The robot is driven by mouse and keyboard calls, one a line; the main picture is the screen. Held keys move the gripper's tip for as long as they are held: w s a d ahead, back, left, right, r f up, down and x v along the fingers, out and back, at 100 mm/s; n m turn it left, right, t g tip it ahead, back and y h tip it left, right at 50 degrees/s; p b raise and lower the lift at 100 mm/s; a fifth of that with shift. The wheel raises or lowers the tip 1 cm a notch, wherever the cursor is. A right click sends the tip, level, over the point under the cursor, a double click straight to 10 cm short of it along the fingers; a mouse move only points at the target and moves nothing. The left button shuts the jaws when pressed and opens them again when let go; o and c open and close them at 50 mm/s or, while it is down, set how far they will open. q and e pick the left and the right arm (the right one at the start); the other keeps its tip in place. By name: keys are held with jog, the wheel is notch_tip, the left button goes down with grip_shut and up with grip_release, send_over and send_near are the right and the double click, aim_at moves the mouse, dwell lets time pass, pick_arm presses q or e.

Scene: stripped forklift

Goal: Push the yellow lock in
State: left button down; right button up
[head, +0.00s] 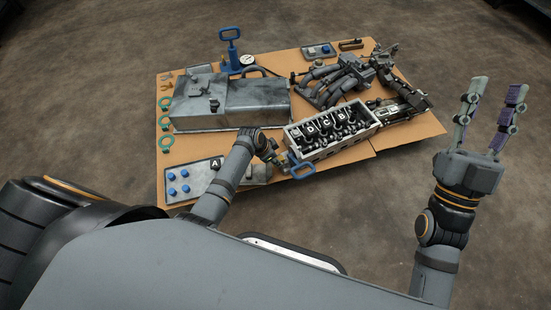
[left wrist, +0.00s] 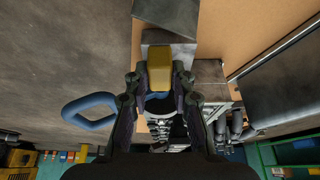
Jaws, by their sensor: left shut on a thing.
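The yellow lock (left wrist: 159,74) is a small rounded block in the left wrist view, at the near end of the grey engine block. My left gripper (left wrist: 159,85) has its two fingers on either side of the lock, shut on it. In the head view the left gripper (head: 277,160) is at the left end of the open engine block (head: 345,142), and the lock is too small and covered to make out. My right gripper (head: 493,112) is raised at the right, fingers apart, open and empty.
A blue loop handle (head: 302,170) sticks out beside my left gripper; it also shows in the left wrist view (left wrist: 90,112). A grey metal cover (head: 230,102), a blue pump (head: 231,45) and a plate with blue knobs (head: 190,177) lie on the cardboard. The floor at right is clear.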

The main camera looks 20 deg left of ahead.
pick_arm(q)
jog(key=shift+w+d+p, duration=0.45)
jog(key=shift+w+d, duration=0.1)
jog(key=shift+d+r, duration=0.1)
jog(key=shift+w, duration=0.1)
pick_arm(e)
jog(key=w+f+m+g+h, duration=0.1)
jog(key=w+f+g, duration=0.2)
jog(key=f, duration=0.3)
jog(key=shift+w+f+g, duration=0.2)
jog(key=shift+f+g, duration=0.1)
jog(key=shift+f, duration=0.1)
jog(key=shift+d, duration=0.1)
pick_arm(q)
jog(key=c, duration=1.5)
grip_release()
jog(key=o, duration=0.4)
